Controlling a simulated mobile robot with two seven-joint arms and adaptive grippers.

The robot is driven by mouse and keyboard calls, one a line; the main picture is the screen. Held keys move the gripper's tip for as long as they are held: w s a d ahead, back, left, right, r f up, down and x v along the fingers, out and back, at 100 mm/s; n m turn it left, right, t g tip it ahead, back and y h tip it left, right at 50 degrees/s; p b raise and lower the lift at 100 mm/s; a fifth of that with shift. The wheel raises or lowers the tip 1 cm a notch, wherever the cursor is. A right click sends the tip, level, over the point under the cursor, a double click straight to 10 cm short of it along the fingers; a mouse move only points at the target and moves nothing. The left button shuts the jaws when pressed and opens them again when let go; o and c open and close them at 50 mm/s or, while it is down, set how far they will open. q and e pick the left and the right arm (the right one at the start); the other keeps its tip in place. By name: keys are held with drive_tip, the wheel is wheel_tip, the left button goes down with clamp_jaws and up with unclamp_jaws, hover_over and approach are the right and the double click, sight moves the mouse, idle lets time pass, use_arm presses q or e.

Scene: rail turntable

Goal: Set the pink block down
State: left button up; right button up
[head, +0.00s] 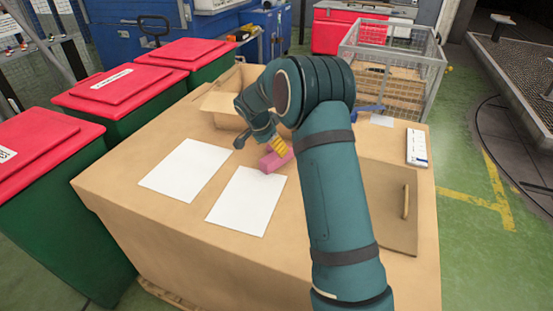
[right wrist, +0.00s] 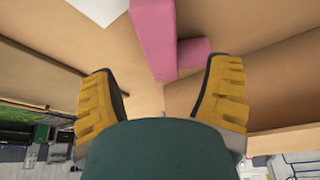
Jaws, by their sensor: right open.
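The pink block (head: 272,162) appears to rest on the brown table, by the upper right corner of the nearer white sheet (head: 246,202). In the head view, my right arm and gripper hide part of it. In the right wrist view, the pink block (right wrist: 153,35) shows a long part and a shorter part to its right. My right gripper (right wrist: 166,68) is open, with its yellow fingers spread apart and the block lying just beyond them. In the head view, my right gripper (head: 280,150) is right above the block. My left gripper is not in view.
A second white sheet (head: 186,169) lies to the left. An open cardboard box (head: 228,103) stands behind the gripper. A board with a handle (head: 389,205) and a white strip (head: 417,147) are at the right. Red-lidded bins (head: 118,88) line the left side.

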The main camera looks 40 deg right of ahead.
sight(276, 154)
drive_tip(key=shift+d+b+x, duration=0.25)
drive_tip(key=shift+b+x, duration=0.15)
drive_tip(key=shift+x, duration=1.95)
drive_tip(key=shift+r, duration=0.1)
drive_tip(key=shift+f+b, duration=0.25)
drive_tip(key=shift+b, duration=0.15)
clamp_jaws()
